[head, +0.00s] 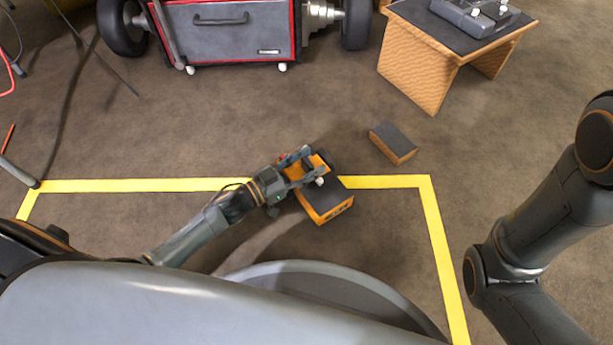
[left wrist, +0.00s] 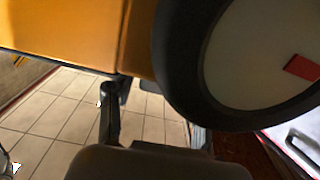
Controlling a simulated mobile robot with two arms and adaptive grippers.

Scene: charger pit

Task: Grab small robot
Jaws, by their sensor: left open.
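A small orange robot (head: 320,163) with dark parts shows near the middle of the head view, at or on an orange box with a dark top (head: 328,202). The gripper partly covers it, so I cannot tell exactly how it rests. My left gripper (head: 299,168) is right at it, with its jaws open. In the left wrist view, an orange body (left wrist: 70,35) and a big black wheel with a pale hub (left wrist: 250,55) fill the top, close above the open fingers (left wrist: 155,125). I cannot tell whether they touch. My right gripper is out of view.
A second orange box with a dark top (head: 393,142) lies to the right. Yellow tape (head: 150,185) marks the floor. A red-edged grey tool cart (head: 228,35) and a wooden table (head: 425,65) stand behind.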

